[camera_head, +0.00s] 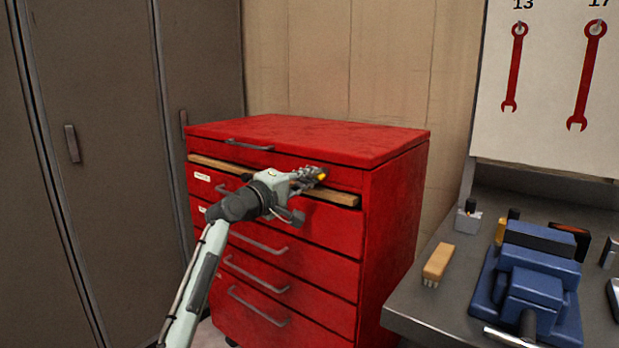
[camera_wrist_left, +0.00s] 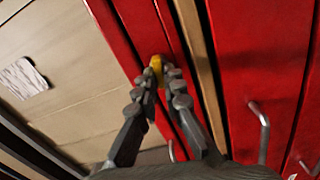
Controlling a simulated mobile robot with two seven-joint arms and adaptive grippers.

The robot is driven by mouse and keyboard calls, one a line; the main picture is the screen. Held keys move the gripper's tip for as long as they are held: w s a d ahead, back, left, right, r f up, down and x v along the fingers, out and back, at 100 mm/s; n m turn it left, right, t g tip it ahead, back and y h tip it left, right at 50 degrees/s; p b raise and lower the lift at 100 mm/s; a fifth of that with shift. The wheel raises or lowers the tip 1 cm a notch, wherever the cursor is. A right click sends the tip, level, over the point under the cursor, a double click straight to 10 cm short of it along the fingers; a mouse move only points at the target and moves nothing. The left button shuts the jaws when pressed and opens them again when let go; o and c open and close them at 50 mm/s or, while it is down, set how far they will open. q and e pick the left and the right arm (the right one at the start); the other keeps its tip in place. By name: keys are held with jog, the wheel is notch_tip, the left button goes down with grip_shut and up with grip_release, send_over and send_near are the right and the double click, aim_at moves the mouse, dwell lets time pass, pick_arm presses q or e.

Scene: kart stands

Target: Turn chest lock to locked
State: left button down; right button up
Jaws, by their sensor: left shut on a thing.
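The red tool chest (camera_head: 300,140) stands against the wall in the head view, with several drawers and a wooden strip along its front below the top drawer. The yellow lock (camera_head: 321,177) is on the front near the chest's upper right corner. It also shows in the left wrist view (camera_wrist_left: 157,64) between my fingertips. My left gripper (camera_head: 315,175) is at the lock, shut on it; the fingers hide part of it. In the left wrist view my left gripper (camera_wrist_left: 157,78) has its tips on either side of the yellow piece. My right gripper is not in view.
A grey workbench (camera_head: 415,312) to the right holds a blue vise (camera_head: 535,280) and a wooden brush (camera_head: 438,262). Grey lockers (camera_head: 95,190) stand on the left. A panel (camera_head: 550,90) with red wrenches hangs above the bench.

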pick_arm(q)
jog(key=shift+n, duration=0.9)
jog(key=c, duration=1.6)
grip_release()
jog(key=shift+c, duration=0.2)
jog(key=v, duration=1.2)
